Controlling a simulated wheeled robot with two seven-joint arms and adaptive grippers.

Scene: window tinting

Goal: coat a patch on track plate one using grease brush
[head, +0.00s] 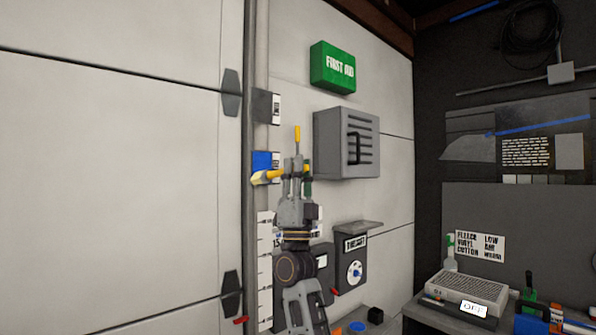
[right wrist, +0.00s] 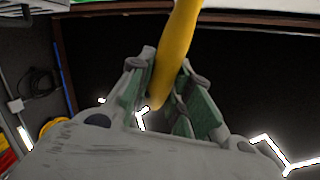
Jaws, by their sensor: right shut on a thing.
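My right gripper (head: 297,170) is raised in front of the wall and shut on a yellow handle, taken as the grease brush (head: 297,135); it points up out of the fingers. In the right wrist view the handle (right wrist: 176,50) runs between the green-padded fingers (right wrist: 160,100). The brush's bristles cannot be made out. On the vertical rail left of the gripper sit a grey plate (head: 264,106) and a blue plate (head: 262,160), both with small white labels. I cannot read which is track plate one. A yellow piece (head: 266,177) shows just below the blue plate. My left gripper is not in view.
A grey louvred box (head: 346,143) and a green first aid box (head: 333,67) hang right of the rail. A grey dial unit (head: 353,268) is lower on the wall. A bench with a grey device (head: 466,291) stands at right. The large white panel (head: 120,180) at left is clear.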

